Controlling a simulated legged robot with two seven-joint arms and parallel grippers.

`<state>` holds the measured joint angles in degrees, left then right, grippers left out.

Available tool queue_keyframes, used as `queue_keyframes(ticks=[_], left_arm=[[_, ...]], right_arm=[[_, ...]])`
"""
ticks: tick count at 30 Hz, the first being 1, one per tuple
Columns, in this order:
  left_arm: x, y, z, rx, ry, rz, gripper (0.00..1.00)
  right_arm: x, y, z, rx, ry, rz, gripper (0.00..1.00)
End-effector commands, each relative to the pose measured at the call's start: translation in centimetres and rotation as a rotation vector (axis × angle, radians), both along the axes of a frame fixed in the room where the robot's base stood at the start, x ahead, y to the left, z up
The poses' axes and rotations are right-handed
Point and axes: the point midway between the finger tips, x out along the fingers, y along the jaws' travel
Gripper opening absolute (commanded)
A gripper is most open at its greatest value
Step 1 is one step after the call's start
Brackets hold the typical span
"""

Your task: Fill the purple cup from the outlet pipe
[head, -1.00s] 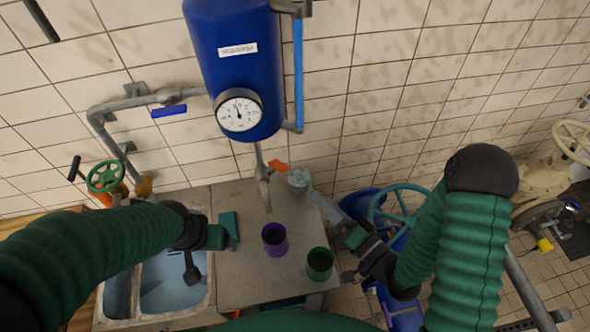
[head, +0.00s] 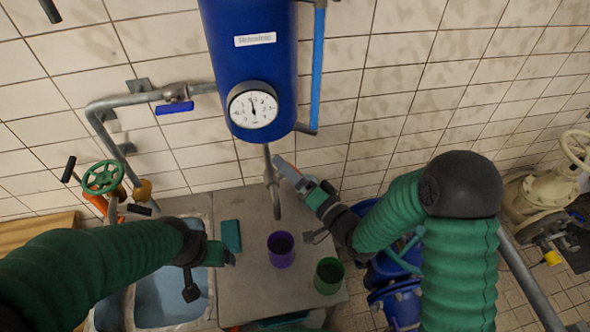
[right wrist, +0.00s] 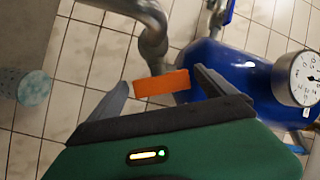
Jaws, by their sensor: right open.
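The purple cup (head: 281,250) stands upright on the grey counter, its inside dark. The outlet pipe (head: 275,200) hangs from the blue tank, its end just above the cup in the head view; I cannot tell if they line up. My right gripper (head: 283,165) is open at the pipe's upper part. In the right wrist view the orange valve handle (right wrist: 160,83) lies between the open fingers (right wrist: 165,85), apparently not clamped; the gripper hides it in the head view. My left gripper (head: 230,258) is by the sink's right edge; its jaws are unclear.
A green cup (head: 328,275) stands right of the purple one. A teal block (head: 231,235) lies on the counter (head: 240,295) near my left gripper. The blue tank (head: 250,60) carries a gauge (head: 253,109). A pale speckled cylinder (right wrist: 34,88) shows in the right wrist view.

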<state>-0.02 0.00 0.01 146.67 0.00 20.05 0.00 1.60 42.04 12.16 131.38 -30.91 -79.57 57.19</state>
Motion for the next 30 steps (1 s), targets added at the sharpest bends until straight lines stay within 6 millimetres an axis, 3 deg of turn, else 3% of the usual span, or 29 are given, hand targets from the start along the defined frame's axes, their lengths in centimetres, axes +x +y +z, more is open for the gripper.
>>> queue_keyframes(ticks=[4,18,26,30], left_arm=[[0.0,0.0,-0.1,0.0,0.001,0.001,0.82],[0.0,0.0,0.0,0.0,0.0,0.0,0.82],[0.0,0.0,-0.1,0.0,0.0,0.001,0.82],[0.0,0.0,1.5,0.0,0.001,0.0,0.82]], right_arm=[[0.0,-0.6,-0.1,0.005,0.001,-0.002,0.93],[0.1,-1.2,-0.1,0.005,0.002,-0.009,0.32],[0.1,-1.0,-0.2,0.002,0.004,-0.008,0.32],[0.1,-0.9,0.5,-0.006,0.046,-0.026,0.32]])
